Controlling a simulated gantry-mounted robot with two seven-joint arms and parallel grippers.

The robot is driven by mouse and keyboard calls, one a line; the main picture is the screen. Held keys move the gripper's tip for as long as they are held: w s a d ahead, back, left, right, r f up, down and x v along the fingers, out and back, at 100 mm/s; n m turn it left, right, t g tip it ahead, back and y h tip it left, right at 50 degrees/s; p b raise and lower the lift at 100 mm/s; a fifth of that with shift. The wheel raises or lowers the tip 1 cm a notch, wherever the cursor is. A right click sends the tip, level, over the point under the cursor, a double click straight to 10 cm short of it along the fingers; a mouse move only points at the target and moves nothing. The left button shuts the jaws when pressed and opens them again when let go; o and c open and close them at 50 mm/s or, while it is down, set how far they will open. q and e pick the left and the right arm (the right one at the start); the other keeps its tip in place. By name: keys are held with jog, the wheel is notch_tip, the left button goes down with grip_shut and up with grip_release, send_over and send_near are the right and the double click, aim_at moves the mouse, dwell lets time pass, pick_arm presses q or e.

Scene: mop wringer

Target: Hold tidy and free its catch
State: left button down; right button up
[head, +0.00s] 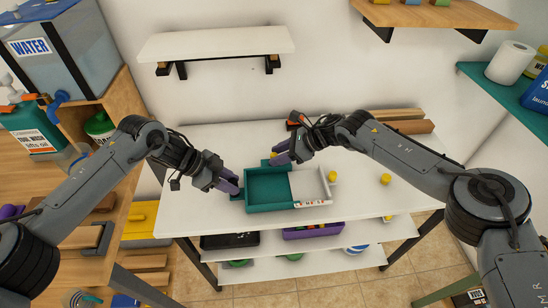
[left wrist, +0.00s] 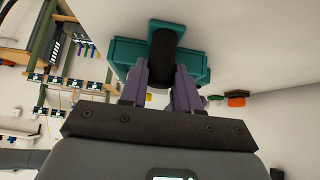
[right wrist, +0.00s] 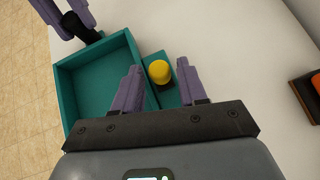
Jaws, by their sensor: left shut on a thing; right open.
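The tidy is a teal open box (head: 268,187) on the white table, with a whitish section (head: 311,185) at its right in the head view. My left gripper (head: 236,190) is shut on its black handle (left wrist: 163,52) at the left side. The handle also shows in the right wrist view (right wrist: 84,30). A yellow round knob (right wrist: 159,71), apparently the catch, stands on a teal ledge (right wrist: 154,98) beside the box. My right gripper (right wrist: 158,67) is open, its fingers on either side of the knob. I cannot tell whether they touch it.
Yellow pieces (head: 385,179) lie on the table to the right. Wooden blocks (head: 405,126) lie at the back right. A black tray (head: 230,240) and a purple tray (head: 313,231) sit on the shelf below. A wall shelf (head: 217,43) hangs behind. The table's right part is mostly free.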

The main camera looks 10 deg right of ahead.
jog(key=shift+c, duration=0.4)
grip_shut()
jog(key=shift+d, duration=0.15)
jog(key=shift+d, duration=1.15)
jog(key=shift+o, duration=1.6)
grip_release()
jog(key=shift+a, duration=0.1)
